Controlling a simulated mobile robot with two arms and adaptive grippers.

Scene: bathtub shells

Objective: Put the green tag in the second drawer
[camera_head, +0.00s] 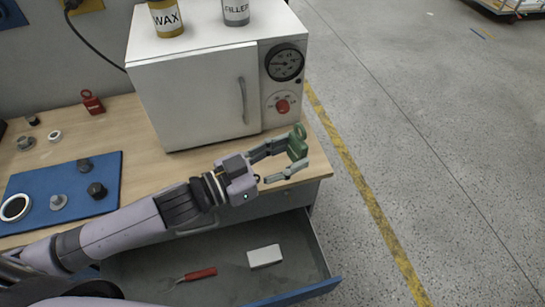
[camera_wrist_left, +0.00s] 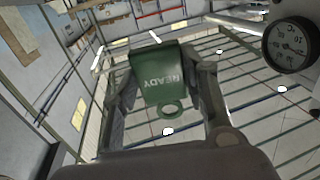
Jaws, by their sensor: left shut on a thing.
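A green tag (camera_head: 298,145) with a ring at one end is held between the fingers of my left gripper (camera_head: 287,162). In the left wrist view the tag (camera_wrist_left: 158,76) reads "READY" and sits between the two fingers (camera_wrist_left: 162,90). The gripper is above the bench's right end, in front of the white oven. Below it an open drawer (camera_head: 220,262) is pulled out from the bench, holding a red-handled tool (camera_head: 199,274) and a white block (camera_head: 265,256). My arm covers part of the drawer and the bench front. My right gripper is not in view.
A white oven (camera_head: 195,100) with a gauge (camera_head: 285,64) stands on the bench, with a wax can (camera_head: 166,17) and a filler can (camera_head: 236,11) on top. A red tag (camera_head: 92,102) and a blue mat (camera_head: 68,180) with small parts lie left. Floor is clear right.

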